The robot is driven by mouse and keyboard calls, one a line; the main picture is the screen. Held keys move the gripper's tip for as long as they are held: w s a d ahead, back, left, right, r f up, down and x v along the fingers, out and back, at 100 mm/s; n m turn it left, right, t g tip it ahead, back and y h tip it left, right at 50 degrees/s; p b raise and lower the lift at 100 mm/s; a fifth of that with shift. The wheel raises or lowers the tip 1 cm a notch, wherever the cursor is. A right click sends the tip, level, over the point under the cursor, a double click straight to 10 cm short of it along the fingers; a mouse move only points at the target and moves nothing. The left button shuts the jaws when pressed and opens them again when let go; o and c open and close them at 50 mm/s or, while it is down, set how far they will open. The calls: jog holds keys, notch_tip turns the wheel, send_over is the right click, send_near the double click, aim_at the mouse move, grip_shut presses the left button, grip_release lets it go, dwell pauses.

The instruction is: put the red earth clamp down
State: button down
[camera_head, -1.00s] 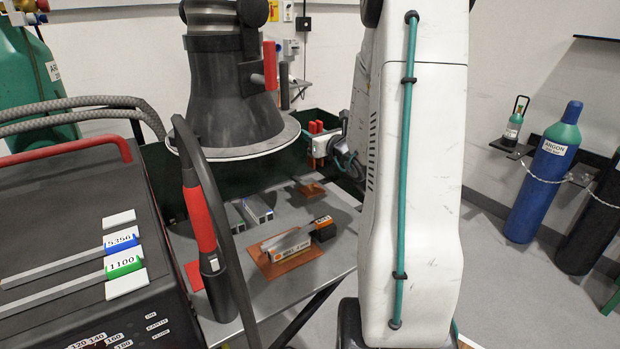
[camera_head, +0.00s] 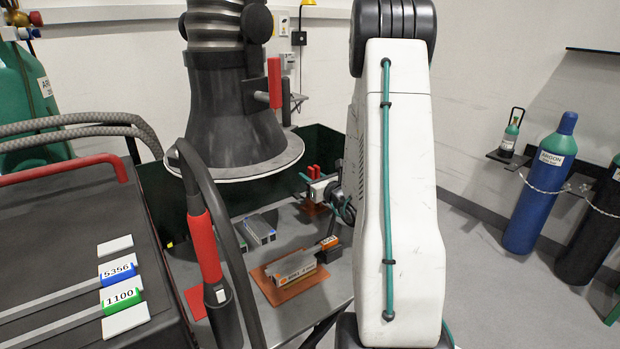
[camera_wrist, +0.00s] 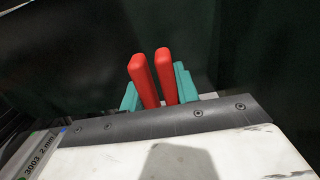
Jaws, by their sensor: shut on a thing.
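The red earth clamp shows as two red handles (camera_wrist: 150,78) side by side in the wrist view, standing upright. My gripper (camera_wrist: 158,92) is shut on it, with a teal finger on each side. In the head view the clamp's red handles (camera_head: 313,172) show at the end of my gripper (camera_head: 318,188), low over the far right part of the grey table (camera_head: 235,290). A small copper-coloured plate (camera_head: 311,209) lies just below it. The clamp's lower part is hidden, so I cannot tell whether it touches the plate.
A larger copper plate (camera_head: 300,288) with metal pieces lies nearer on the table. A fume hood (camera_head: 240,130) hangs at the left, above the table. A torch (camera_head: 207,250) and cable stand in front. Gas cylinders (camera_head: 541,185) stand at the right wall.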

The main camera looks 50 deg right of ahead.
jog(key=shift+f, duration=0.1)
jog(key=c, duration=1)
grip_release()
jog(key=shift+c, duration=0.2)
jog(key=shift+s+a, duration=0.1)
jog(key=shift+s, duration=0.15)
jog(key=v, duration=1.1)
jog(key=shift+s, duration=0.25)
